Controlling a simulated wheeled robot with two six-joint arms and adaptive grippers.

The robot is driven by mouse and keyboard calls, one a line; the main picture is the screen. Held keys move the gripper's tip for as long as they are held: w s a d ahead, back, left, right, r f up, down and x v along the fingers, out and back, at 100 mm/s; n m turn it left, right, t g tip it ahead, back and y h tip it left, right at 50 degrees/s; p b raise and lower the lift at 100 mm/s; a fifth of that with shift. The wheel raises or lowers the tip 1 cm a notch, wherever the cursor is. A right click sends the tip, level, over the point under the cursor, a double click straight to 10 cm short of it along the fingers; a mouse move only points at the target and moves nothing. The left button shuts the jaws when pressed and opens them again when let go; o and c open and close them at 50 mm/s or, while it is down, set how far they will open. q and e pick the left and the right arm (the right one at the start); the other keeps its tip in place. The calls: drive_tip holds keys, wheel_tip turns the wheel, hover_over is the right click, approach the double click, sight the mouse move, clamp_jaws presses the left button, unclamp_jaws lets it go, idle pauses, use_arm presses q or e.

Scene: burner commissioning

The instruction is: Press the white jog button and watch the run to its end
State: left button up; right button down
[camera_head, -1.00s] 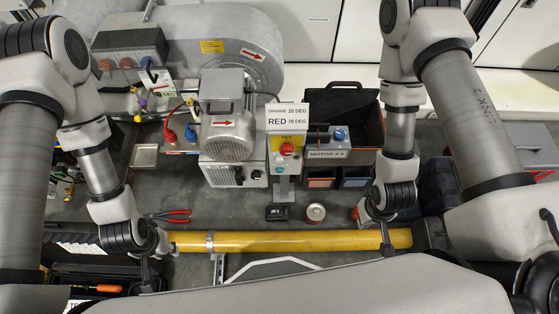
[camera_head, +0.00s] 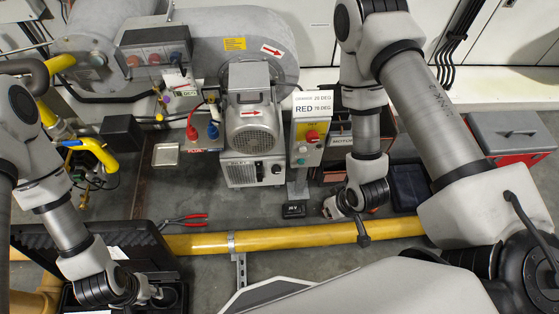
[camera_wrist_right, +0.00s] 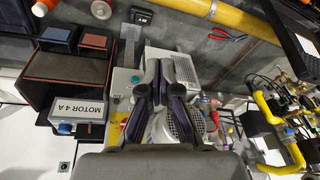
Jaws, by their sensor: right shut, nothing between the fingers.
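The grey control box (camera_head: 307,150) stands on a post right of the motor (camera_head: 252,130). It has a red knob (camera_head: 312,136) on a yellow label and a green button (camera_head: 301,161) low on its face. I cannot clearly make out the white button. In the right wrist view the box (camera_wrist_right: 122,92) shows just left of my right gripper (camera_wrist_right: 162,66), whose dark fingers are shut and empty and hide part of the scene behind. Contact with the box cannot be told. My left gripper (camera_head: 160,295) is low at the left by a black case; its fingers are unclear.
A yellow pipe (camera_head: 290,238) crosses in front. Red pliers (camera_head: 185,219), a small black meter (camera_head: 293,210) and a partly hidden tin (camera_head: 330,207) lie behind it.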

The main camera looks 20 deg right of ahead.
sight(303, 150)
drive_tip(key=w+d+f+n+t+y+b, duration=0.1)
drive_tip(key=w+d+f+t+y+b, duration=0.1)
drive_tip(key=w+f+t+b, duration=0.6)
drive_tip(key=w+f+y+b, duration=0.1)
drive_tip(key=w+f+b, duration=0.6)
drive_tip(key=b, duration=1)
drive_tip(key=shift+w+d+t+y, duration=0.15)
drive_tip(key=shift+w+t+y, duration=0.2)
drive_tip(key=shift+w, duration=0.45)
drive_tip(key=shift+f, duration=0.1)
drive_tip(key=w+d, duration=0.2)
drive_tip(key=w, duration=0.6)
drive_tip(key=shift+w+b, duration=0.25)
drive_tip(key=shift+b, duration=0.15)
drive_tip(key=shift+w+d, duration=0.1)
drive_tip(key=shift+d, duration=0.05)
drive_tip(key=shift+w, duration=0.3)
